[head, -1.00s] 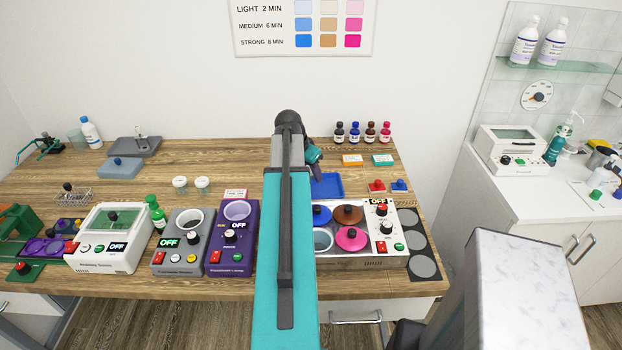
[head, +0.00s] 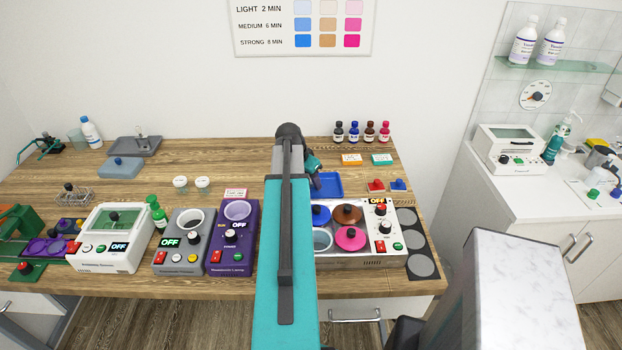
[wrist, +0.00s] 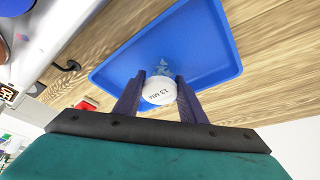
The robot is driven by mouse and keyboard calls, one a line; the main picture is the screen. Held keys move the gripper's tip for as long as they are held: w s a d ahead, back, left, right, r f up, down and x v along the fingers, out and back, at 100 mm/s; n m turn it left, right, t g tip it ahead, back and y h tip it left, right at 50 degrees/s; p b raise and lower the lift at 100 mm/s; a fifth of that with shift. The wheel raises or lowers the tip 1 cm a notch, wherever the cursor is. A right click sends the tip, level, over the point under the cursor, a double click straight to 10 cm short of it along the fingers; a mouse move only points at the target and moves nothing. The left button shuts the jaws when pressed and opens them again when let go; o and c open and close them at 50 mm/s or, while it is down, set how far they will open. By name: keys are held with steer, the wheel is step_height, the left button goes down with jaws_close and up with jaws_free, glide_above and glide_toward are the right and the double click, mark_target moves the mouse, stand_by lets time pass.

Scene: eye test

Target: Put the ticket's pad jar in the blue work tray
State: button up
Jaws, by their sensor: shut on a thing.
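My gripper (wrist: 160,84) is shut on a small jar (wrist: 158,92) with a white lid marked "13 MM". Pale bluish stuff shows just beyond the lid in the wrist view. The jar is in front of the blue work tray (wrist: 212,45), which is otherwise bare there; I cannot tell whether the jar touches its floor. In the head view the tray (head: 328,194) lies behind the wax heater, and my arm hides the gripper and the jar.
The heater (head: 345,261) with coloured lids is in front of the tray. Small bottles (head: 370,132) stand behind it, and red and blue stamp-like items (head: 376,185) sit to its right.

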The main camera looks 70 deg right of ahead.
steer(key=shift+f, duration=0.15)
steer(key=o, duration=1.1)
steer(key=shift+c, duration=0.2)
steer(key=shift+r, duration=0.2)
steer(key=b+v, duration=0.3)
steer(key=v, duration=0.9)
stand_by(0.3)
